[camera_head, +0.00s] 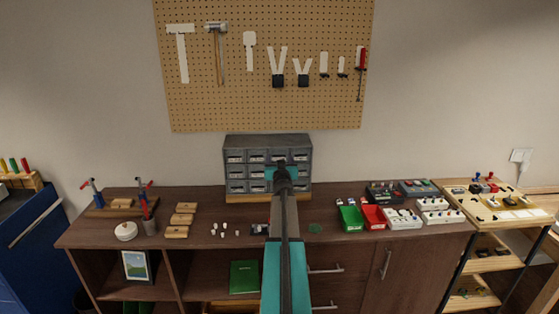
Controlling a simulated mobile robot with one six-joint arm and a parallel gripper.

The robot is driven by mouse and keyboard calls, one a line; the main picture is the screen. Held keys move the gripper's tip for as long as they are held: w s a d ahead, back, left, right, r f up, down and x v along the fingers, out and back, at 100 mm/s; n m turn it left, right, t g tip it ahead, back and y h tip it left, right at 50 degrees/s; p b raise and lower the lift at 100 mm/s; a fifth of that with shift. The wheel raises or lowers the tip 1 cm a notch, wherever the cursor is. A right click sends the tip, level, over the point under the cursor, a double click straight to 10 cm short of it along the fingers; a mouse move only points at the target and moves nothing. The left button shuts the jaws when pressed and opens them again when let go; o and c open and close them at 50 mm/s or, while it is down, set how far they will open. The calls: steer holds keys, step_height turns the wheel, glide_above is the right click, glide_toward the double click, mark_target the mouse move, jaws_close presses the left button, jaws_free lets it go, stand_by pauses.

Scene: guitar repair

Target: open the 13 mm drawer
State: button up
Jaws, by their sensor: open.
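A grey cabinet of small labelled drawers (236,173) stands against the wall at the back of the workbench. Its drawers look shut, and the labels are too small to read, so I cannot tell which is the 13 mm drawer. My arm reaches up the middle of the view. My gripper (281,173) is open in front of the cabinet's middle and lower rows, right of centre, and hides some drawer fronts. I cannot tell if it touches a drawer.
A pegboard (200,100) with tools hangs above the cabinet.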

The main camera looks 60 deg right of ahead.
steer(key=c, duration=1.5)
steer(key=v, duration=1.2)
steer(key=o, duration=1.5)
steer(key=shift+a, duration=0.2)
